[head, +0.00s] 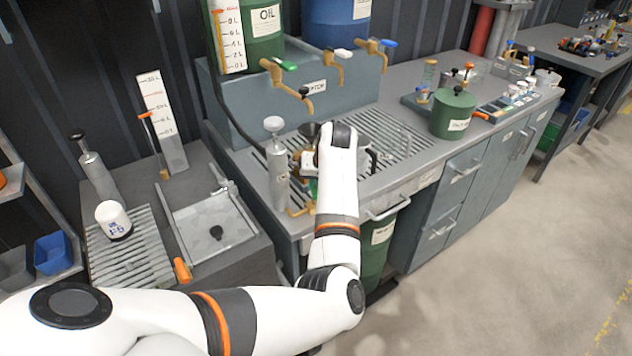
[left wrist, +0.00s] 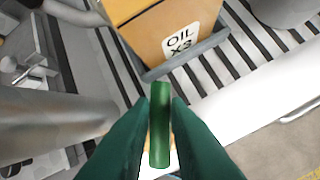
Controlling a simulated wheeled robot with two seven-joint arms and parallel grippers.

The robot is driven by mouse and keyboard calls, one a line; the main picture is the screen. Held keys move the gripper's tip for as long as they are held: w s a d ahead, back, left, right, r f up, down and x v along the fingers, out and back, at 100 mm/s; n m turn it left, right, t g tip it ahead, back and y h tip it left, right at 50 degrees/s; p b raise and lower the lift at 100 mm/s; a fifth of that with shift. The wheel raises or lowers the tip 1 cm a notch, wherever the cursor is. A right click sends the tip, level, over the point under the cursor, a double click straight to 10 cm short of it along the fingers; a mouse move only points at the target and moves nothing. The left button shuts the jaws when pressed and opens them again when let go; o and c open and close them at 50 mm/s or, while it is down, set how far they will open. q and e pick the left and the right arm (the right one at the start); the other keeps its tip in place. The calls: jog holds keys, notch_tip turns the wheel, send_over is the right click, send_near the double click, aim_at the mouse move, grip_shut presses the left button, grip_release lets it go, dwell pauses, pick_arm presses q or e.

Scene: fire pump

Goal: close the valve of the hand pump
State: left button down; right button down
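The hand pump (head: 278,176) is a grey upright cylinder with a round knob on top, standing at the left end of the workbench. A brass outlet pipe (head: 301,211) shows low beside it. My left arm reaches to just right of the pump and hides most of the valve and the left gripper in the head view. In the left wrist view, the green valve handle (left wrist: 160,124) stands between the dark green fingers of my left gripper (left wrist: 161,112). Both fingers appear to be against its sides. My right gripper is not in view.
An orange container labelled OIL X3 (left wrist: 165,35) stands close to the valve on a slatted grate (head: 395,135). Oil drums with taps (head: 275,72) stand behind. A green canister (head: 453,115) is farther right. A side table (head: 190,225) stands left; the floor right is clear.

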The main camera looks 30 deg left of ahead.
pick_arm(q)
jog(key=shift+r+m+p, duration=0.1)
jog(key=shift+m+p, duration=0.2)
jog(key=shift+p, duration=0.3)
jog(key=m+h+p, duration=0.1)
jog(key=m+p, duration=0.2)
jog(key=p, duration=0.1)
jog(key=d+m+t+h+p, duration=0.1)
jog(key=m+p, duration=0.1)
jog(key=p, duration=0.3)
jog(key=m+t+p, duration=0.1)
jog(key=m+p, duration=0.2)
jog(key=p, duration=0.1)
jog(key=shift+d+r+m+h, duration=0.1)
jog(key=shift+d+m+h, duration=0.1)
jog(key=shift+m+h, duration=0.15)
jog(key=shift+s+d+f+m+t+h+p, duration=0.1)
jog(key=shift+d+m+t+h+p, duration=0.1)
jog(key=shift+m+h+p, duration=0.4)
jog(key=shift+d+f+m+t+h+p, duration=0.1)
jog(key=shift+m+t+h+p, duration=0.1)
jog(key=shift+m+p, duration=0.65)
jog(key=shift+m, duration=0.3)
jog(key=c, duration=1.4)
grip_release()
jog(key=shift+f, duration=0.1)
